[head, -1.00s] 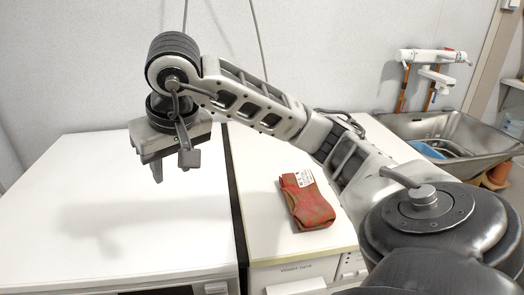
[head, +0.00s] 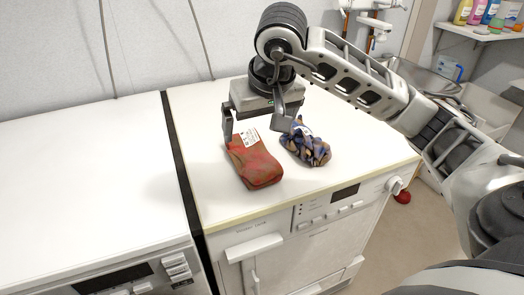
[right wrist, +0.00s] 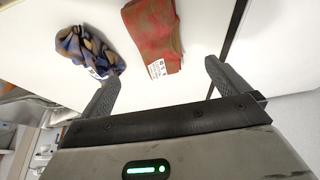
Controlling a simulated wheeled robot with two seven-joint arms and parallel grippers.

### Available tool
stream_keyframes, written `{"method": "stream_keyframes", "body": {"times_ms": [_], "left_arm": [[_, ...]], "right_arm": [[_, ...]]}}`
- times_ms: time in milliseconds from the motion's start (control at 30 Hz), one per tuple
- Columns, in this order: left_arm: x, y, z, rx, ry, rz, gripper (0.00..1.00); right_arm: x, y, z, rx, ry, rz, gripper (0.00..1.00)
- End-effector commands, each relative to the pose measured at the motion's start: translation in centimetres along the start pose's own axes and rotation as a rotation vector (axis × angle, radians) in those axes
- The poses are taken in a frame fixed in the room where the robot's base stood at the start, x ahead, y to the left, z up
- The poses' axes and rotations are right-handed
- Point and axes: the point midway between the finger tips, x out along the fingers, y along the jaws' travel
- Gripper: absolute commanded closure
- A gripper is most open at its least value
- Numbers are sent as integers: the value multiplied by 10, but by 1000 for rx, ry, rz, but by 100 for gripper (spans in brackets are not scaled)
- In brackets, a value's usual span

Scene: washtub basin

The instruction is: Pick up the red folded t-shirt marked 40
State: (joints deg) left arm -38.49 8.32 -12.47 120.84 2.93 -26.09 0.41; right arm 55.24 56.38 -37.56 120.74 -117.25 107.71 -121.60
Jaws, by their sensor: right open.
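The red folded t-shirt (head: 255,164) lies on the white top of the right-hand machine, with a white label at its far end. The print on the label is too small to read. My right gripper (head: 254,130) is open, its fingers pointing down above the far end of the t-shirt, apart from it. In the right wrist view the t-shirt (right wrist: 152,30) lies ahead of the open gripper (right wrist: 160,82), between and beyond the fingertips, with its label toward me. My left gripper is in neither view.
A blue and brown patterned folded cloth (head: 308,146) lies just right of the t-shirt, close to the right finger; it also shows in the right wrist view (right wrist: 86,48). A dark gap (head: 180,160) separates the two machines. The left machine top (head: 80,180) is clear.

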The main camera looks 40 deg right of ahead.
Motion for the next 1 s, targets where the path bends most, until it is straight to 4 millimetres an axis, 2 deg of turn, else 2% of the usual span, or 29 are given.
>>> {"method": "stream_keyframes", "body": {"times_ms": [100, 300, 533, 800, 1000], "left_arm": [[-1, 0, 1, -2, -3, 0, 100], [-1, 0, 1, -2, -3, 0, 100], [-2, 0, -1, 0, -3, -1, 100], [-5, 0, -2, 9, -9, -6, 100], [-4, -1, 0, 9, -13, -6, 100]], "right_arm": [[28, 2, 2, 4, -7, 3, 0], [59, 4, 1, 7, -2, 3, 0], [74, 4, 0, 6, -2, 2, 0], [113, 3, -1, 7, -2, 3, 0], [119, 4, -2, 6, 2, 3, 0]]}}
